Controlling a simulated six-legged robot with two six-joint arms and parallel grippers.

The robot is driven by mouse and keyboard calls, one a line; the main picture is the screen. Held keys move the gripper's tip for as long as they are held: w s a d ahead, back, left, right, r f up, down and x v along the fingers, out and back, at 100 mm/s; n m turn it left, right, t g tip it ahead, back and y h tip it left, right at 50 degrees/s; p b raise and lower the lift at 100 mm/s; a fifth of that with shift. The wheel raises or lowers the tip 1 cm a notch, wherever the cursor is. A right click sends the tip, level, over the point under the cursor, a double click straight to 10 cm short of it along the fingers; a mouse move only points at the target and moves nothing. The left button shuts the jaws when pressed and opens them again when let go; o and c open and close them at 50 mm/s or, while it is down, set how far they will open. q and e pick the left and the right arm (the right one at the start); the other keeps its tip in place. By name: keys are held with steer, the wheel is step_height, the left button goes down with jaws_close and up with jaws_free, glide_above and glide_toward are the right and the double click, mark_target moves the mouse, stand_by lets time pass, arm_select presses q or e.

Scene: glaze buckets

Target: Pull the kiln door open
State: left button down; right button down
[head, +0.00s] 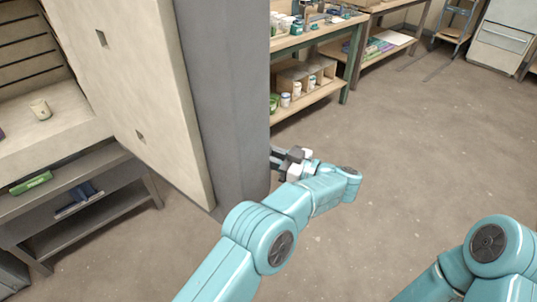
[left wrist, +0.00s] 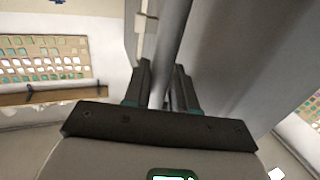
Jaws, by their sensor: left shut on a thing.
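The kiln door (head: 230,110) is a thick slab with a cream inner face and a grey edge. It stands swung open, with the kiln interior (head: 25,60) showing at its left. My left gripper (head: 281,158) is at the door's far side, partly hidden behind the grey edge. In the left wrist view its two dark fingers (left wrist: 162,88) are shut on a grey upright bar, the door handle (left wrist: 174,40). In the head view the handle is hidden by the door. My right arm shows at the lower right, but its gripper is out of the picture.
A small pale cup (head: 40,110) stands inside the kiln. A dark bench (head: 90,170) below holds a green item. Shelves with jars (head: 310,95) stand behind the door. The floor (head: 430,140) to the right is clear.

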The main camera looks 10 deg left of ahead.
arm_select(q)
steer(key=shift+f, duration=0.1)
stand_by(0.4)
steer(key=c, duration=1.1)
jaws_free()
steer(key=shift+o, duration=0.2)
